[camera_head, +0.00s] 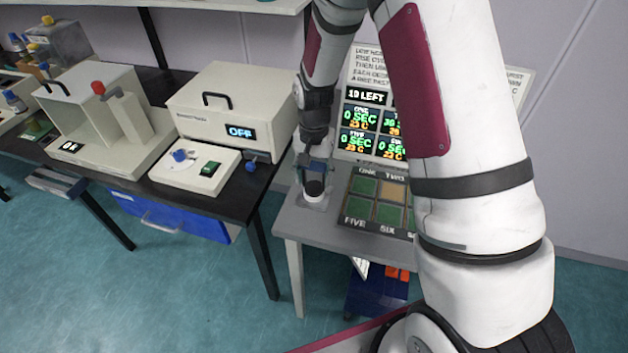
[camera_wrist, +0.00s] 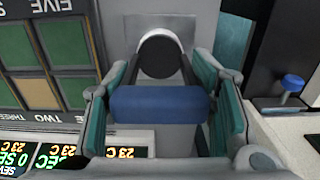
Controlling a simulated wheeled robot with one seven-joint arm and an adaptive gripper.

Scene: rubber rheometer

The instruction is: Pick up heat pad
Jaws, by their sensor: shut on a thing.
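My gripper (camera_head: 316,166) has teal fingers and is low over the left end of the grey table. In the wrist view my gripper (camera_wrist: 160,108) is shut on a blue bar-shaped handle (camera_wrist: 160,104), which spans between the two fingers. It looks to be the handle of the heat pad. A dark round part (camera_wrist: 159,56) shows just beyond the handle, with a pale rim or holder (camera_wrist: 158,36) behind it. In the head view the dark part (camera_head: 315,188) is below the fingers, at a pale holder (camera_head: 312,203). I cannot tell whether it touches the holder.
A board (camera_head: 360,210) of green squares and one tan square lies just right of my gripper. Timer screens (camera_head: 358,118) stand behind it. A cream machine (camera_head: 235,105) reading OFF and a control box (camera_head: 195,168) are on the black bench to the left.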

